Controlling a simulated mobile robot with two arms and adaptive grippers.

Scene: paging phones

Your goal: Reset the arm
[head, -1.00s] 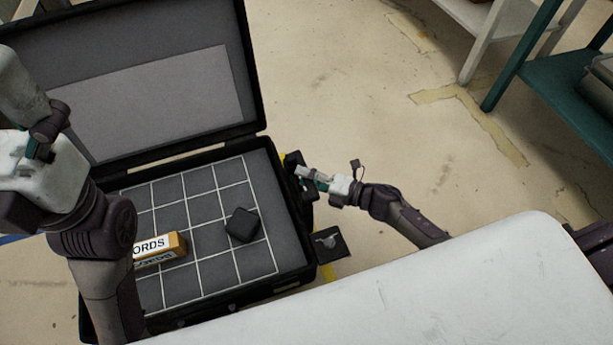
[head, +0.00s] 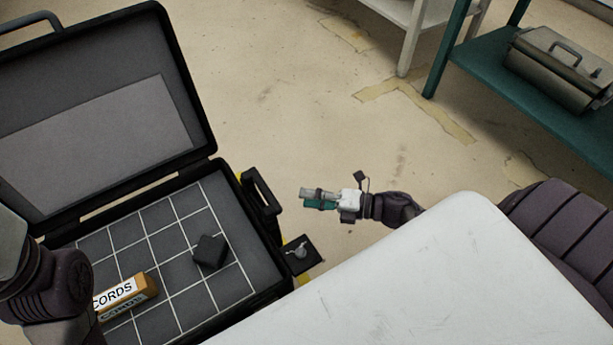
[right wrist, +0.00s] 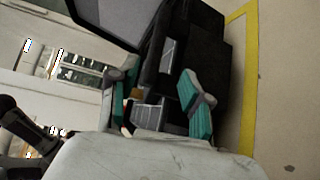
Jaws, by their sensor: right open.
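My right gripper (head: 320,198) is open and empty, held out over bare floor to the right of the open black case (head: 262,185). It is apart from the case. In the right wrist view its two green-padded fingers (right wrist: 160,105) stand apart, with the case (right wrist: 190,60) beyond them. My left arm comes in at the lower left of the head view, but its gripper is out of the picture.
In the case lie a brown box labelled "CORDS" (head: 128,294) and a dark block (head: 210,251) on a grid-lined floor. A small black plate (head: 299,254) sits by the case's right side. A green shelf (head: 500,75) holding a metal box (head: 562,68) stands at upper right. Open floor lies between.

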